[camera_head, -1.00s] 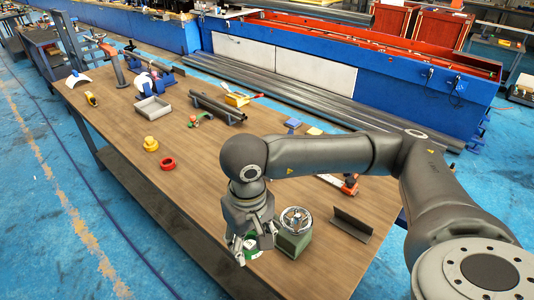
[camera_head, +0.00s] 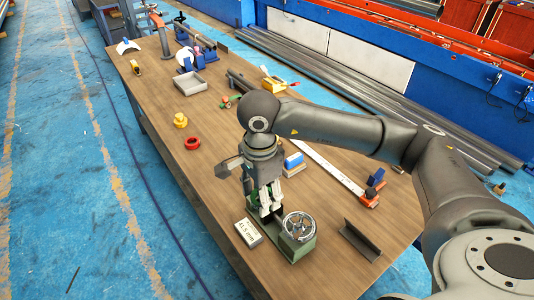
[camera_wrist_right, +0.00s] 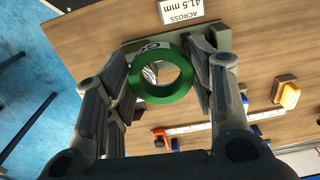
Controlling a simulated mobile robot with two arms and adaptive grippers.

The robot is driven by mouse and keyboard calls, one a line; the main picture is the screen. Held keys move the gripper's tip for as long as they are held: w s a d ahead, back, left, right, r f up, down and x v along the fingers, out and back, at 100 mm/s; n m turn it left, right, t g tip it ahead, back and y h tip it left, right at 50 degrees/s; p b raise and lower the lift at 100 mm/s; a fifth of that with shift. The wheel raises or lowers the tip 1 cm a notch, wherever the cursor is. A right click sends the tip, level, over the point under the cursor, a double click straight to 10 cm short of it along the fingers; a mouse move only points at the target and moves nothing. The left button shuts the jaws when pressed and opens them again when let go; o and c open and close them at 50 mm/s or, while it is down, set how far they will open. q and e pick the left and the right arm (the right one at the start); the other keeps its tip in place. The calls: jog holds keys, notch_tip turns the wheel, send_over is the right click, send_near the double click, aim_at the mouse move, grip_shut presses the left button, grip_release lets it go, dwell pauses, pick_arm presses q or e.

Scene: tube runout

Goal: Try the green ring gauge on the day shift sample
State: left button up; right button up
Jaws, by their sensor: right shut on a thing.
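The green ring gauge (camera_wrist_right: 165,98) is between the fingers of my right gripper (camera_wrist_right: 166,70) in the wrist view, its open hole facing the camera. In the head view my right gripper (camera_head: 266,208) holds it above the table, just behind and left of a green block with a round metal top (camera_head: 298,226); the ring is mostly hidden there by the fingers. I cannot tell which piece is the day shift sample. Dark tubes (camera_head: 243,86) lie farther back on the table. My left gripper is not in view.
A card reading 41.5 mm (camera_head: 248,232) lies near the table's front edge. A red ring (camera_head: 192,143) and a yellow piece (camera_head: 180,120) stand farther left. A dark angle piece (camera_head: 360,240) is at right, with a long rule (camera_head: 330,168) behind. A grey tray (camera_head: 190,84) stands farther back.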

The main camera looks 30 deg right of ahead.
pick_arm(q)
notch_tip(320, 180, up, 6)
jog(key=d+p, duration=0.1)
jog(key=p, duration=0.5)
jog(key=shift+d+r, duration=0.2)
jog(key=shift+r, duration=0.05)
pick_arm(e)
jog(key=w+d+n, duration=0.3)
jog(key=w+n, duration=0.1)
jog(key=n, duration=1.2)
jog(key=w+d+r+n, duration=0.1)
jog(key=w+d+n, duration=0.2)
jog(key=n, duration=1.4)
jog(key=shift+w+d, duration=0.15)
jog(key=shift+w, duration=0.7)
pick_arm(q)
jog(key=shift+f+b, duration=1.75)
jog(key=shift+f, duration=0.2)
pick_arm(e)
jog(key=shift+f, duration=2.85)
pick_arm(q)
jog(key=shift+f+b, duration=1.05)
jog(key=shift+b, duration=0.05)
pick_arm(e)
jog(key=shift+f, duration=1.65)
